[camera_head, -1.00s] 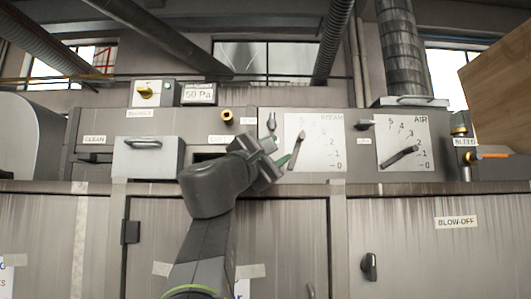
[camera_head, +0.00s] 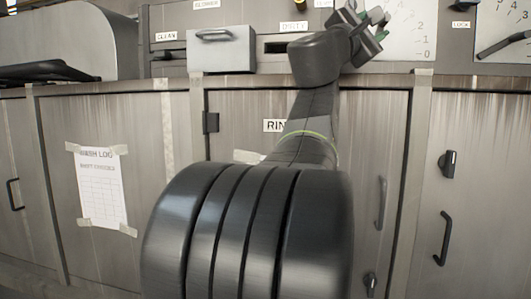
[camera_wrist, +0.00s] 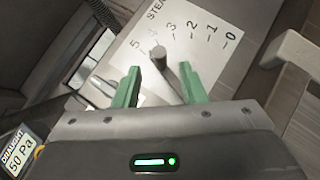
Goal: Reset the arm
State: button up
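My gripper (camera_head: 366,28) is raised in front of the panel at the top of the head view, just left of the white steam dial plate (camera_head: 418,38). In the wrist view its two green fingers (camera_wrist: 158,88) stand apart with nothing gripped between them. The steam dial (camera_wrist: 190,35), marked 0 to 5, lies beyond the fingertips. A grey lever end (camera_wrist: 159,57) shows in the gap just past the tips; I cannot tell whether a finger touches it.
A pale drawer box (camera_head: 221,50) juts from the panel left of my arm, beside a dark slot (camera_head: 290,46). Cabinet doors with handles (camera_head: 443,238) lie below. A taped wash log (camera_head: 102,188) hangs at left. The air dial lever (camera_head: 503,45) is at the right edge.

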aim_at(385, 24)
jog(key=p+x, duration=0.2)
jog(key=x, duration=0.4)
jog(key=shift+d+r, duration=0.1)
jog(key=shift+d, duration=0.05)
